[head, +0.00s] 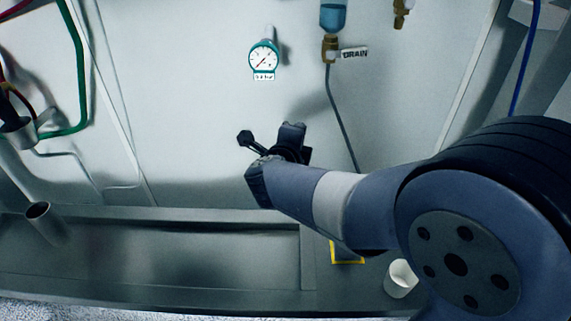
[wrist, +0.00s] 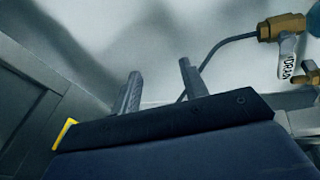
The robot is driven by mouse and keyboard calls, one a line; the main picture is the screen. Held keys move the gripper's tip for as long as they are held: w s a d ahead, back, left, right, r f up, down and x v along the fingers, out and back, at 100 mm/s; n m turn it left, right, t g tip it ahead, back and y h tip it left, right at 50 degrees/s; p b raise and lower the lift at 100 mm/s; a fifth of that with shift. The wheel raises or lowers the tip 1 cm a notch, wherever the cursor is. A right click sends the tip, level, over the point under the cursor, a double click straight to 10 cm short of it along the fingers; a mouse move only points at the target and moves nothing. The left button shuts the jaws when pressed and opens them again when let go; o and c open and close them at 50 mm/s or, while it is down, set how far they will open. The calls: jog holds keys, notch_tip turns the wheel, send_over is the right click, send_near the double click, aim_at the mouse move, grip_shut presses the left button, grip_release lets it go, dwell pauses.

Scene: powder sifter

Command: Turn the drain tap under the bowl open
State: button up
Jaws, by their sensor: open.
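The brass drain tap (head: 330,48) sits under a clear bowl (head: 333,16) holding blue liquid, at the top of the head view. A DRAIN label (head: 355,53) is beside it, and a thin dark tube (head: 341,112) runs down from it. The tap also shows at the upper right of the wrist view (wrist: 281,28), with the label (wrist: 288,58) below it. My gripper (head: 268,136) is open and empty, below and left of the tap, apart from it. In the wrist view its two fingers (wrist: 158,80) stand apart with only the panel and tube behind them.
A round gauge (head: 264,58) is mounted on the panel left of the tap. Another brass fitting (head: 400,14) is at upper right. A metal trough (head: 200,255) runs below, with a yellow-edged square (head: 347,262) and a white cup (head: 401,279). Cables hang at left.

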notch_tip(320, 180, down, 7)
jog(key=w+a+n+g+y+b, duration=0.1)
jog(key=w+a+y+b, duration=0.1)
jog(key=y+b, duration=0.1)
jog(key=shift+w+a+f+n+y, duration=0.15)
jog(key=shift+w+a+n+y, duration=0.05)
jog(key=shift+n+y, duration=0.2)
